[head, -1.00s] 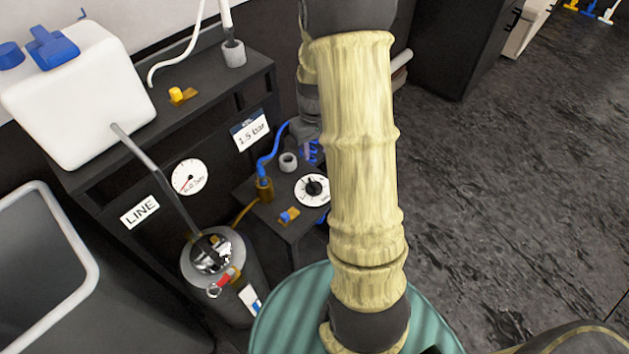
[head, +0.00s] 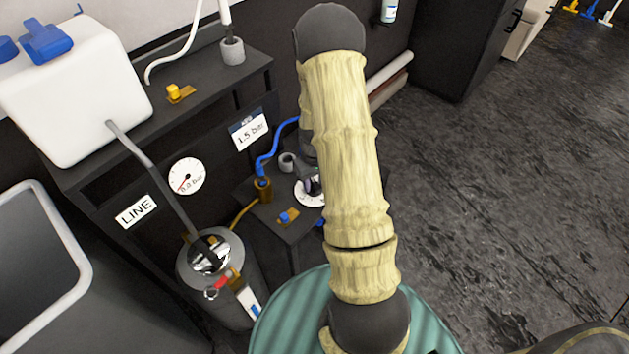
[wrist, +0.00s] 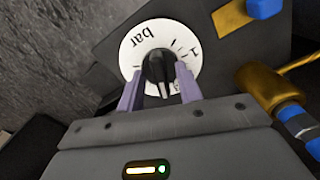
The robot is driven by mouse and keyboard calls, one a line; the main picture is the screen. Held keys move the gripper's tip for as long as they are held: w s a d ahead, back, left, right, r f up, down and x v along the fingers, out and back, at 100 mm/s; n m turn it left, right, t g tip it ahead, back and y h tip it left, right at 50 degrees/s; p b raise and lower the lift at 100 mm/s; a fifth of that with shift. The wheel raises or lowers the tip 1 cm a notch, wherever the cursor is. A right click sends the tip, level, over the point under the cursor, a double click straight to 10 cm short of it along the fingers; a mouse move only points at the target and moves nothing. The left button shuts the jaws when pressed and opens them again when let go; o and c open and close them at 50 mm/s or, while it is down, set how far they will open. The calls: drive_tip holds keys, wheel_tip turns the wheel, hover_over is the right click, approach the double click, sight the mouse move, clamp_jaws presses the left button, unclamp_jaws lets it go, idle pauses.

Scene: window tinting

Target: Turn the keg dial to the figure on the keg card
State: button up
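The keg dial is a white disc (wrist: 131,52) with a black knob (wrist: 160,70), marked "bar", in the wrist view. The knob's pale mark points toward the bottom of that picture. My gripper (wrist: 159,72) has its two purple fingers apart, one on each side of the knob, with narrow gaps showing. In the head view the dial (head: 308,196) is partly hidden by my arm. The keg card (head: 249,131) reads "1.5 bar". The round gauge (head: 187,176) reads 0.0 bar. The steel keg (head: 195,272) stands below it.
The dial sits on a small dark box with a blue hose (head: 272,154), a brass fitting (head: 263,188) and a blue-handled valve (head: 287,216). A "LINE" label (head: 136,211), a white jug (head: 70,95) and a grey bin (head: 45,260) are at left. Open floor lies at right.

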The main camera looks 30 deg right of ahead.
clamp_jaws()
drive_tip(key=shift+n, duration=0.4)
drive_tip(key=n+p, duration=0.1)
drive_tip(key=n, duration=0.1)
drive_tip(key=shift+r+n+p, duration=0.15)
drive_tip(key=shift+n+p, duration=0.15)
drive_tip(key=shift+p, duration=0.1)
drive_tip(key=n+p, duration=0.2)
drive_tip(key=n, duration=0.2)
drive_tip(key=shift+n, duration=0.3)
drive_tip(key=n+p, duration=0.3)
drive_tip(key=n, duration=0.1)
drive_tip(key=shift+d, duration=0.1)
drive_tip(key=shift+w+n+p, duration=0.15)
drive_tip(key=shift+n+p, duration=0.65)
drive_tip(key=shift+n, duration=1.1)
